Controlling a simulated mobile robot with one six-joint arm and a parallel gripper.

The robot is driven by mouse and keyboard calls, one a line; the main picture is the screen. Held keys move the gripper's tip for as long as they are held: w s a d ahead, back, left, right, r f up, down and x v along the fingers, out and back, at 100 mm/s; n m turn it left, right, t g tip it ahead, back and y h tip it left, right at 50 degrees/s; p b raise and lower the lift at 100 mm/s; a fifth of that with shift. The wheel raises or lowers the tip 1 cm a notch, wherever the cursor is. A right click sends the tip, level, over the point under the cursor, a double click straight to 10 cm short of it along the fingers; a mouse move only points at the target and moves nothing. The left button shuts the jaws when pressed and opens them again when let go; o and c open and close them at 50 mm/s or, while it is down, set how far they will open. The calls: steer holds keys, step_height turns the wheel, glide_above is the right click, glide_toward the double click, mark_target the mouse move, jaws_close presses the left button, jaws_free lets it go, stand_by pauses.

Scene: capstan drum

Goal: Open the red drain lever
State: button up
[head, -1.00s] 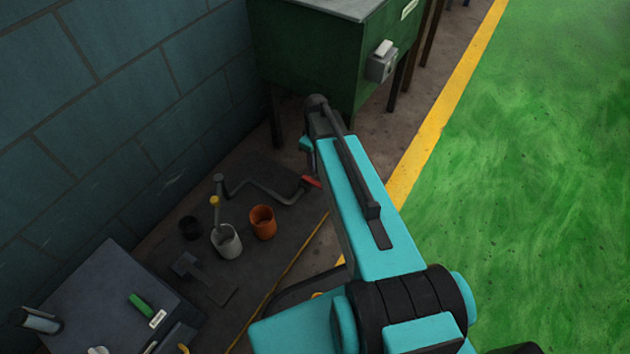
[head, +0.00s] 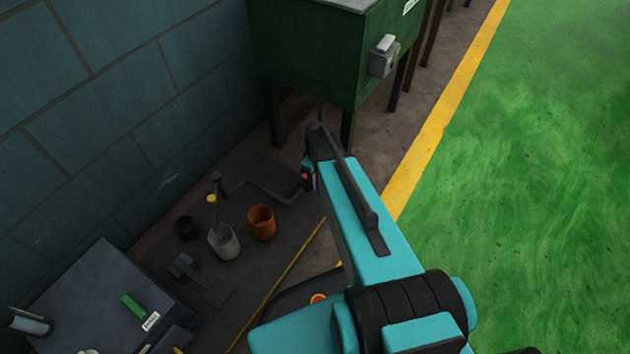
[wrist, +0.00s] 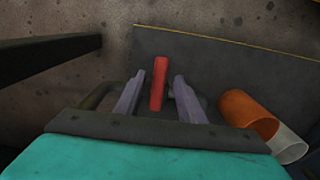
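The red lever (wrist: 159,88) stands in the middle of the wrist view, between the two pale grey fingers of my gripper (wrist: 159,79). My gripper is open, and a narrow gap shows between each finger and the red lever. In the head view my gripper (head: 307,173) is at the end of the teal arm, by a red spot (head: 304,177) at the right end of a bent dark grey bar (head: 265,188). My arm and gripper hide most of the red part there.
An orange cup (head: 261,223) and a grey cup (head: 224,243) with a tool in it stand left of the gripper. A green tank (head: 310,55) on legs is beyond it. A dark wall (head: 110,110) is at left. The green floor (head: 520,180) at right is clear.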

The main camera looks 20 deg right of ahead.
steer(key=shift+f, duration=0.15)
jaws_close()
steer(key=shift+a, duration=0.3)
steer(key=shift+d, duration=0.3)
